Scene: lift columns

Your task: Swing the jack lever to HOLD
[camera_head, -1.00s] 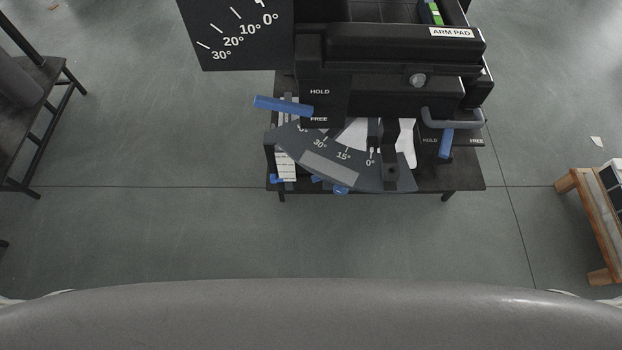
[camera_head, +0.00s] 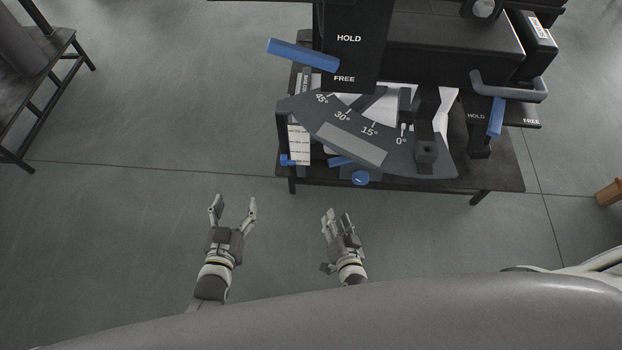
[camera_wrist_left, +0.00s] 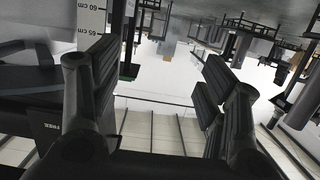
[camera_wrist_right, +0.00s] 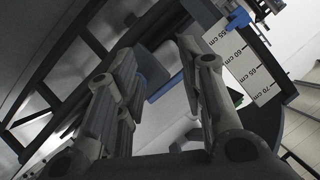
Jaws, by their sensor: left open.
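Two blue levers show on the black machine in the head view, and I cannot tell which is the jack lever. The left blue lever (camera_head: 303,55) sticks out leftward from a panel, its inner end between the words HOLD (camera_head: 348,38) above and FREE (camera_head: 344,78) below. The right blue lever (camera_head: 496,117) stands near upright beneath a grey handle, between HOLD (camera_head: 476,116) and FREE (camera_head: 531,122), closer to HOLD. My left gripper (camera_head: 232,206) is open and empty, below and left of the machine. My right gripper (camera_head: 337,217) is open and empty, apart from both levers.
A grey angle scale (camera_head: 350,150) and a black stand table (camera_head: 505,178) lie under the machine. The grey handle (camera_head: 508,88) juts out above the right lever. A dark bench (camera_head: 40,85) stands far left. Floor around my grippers is clear.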

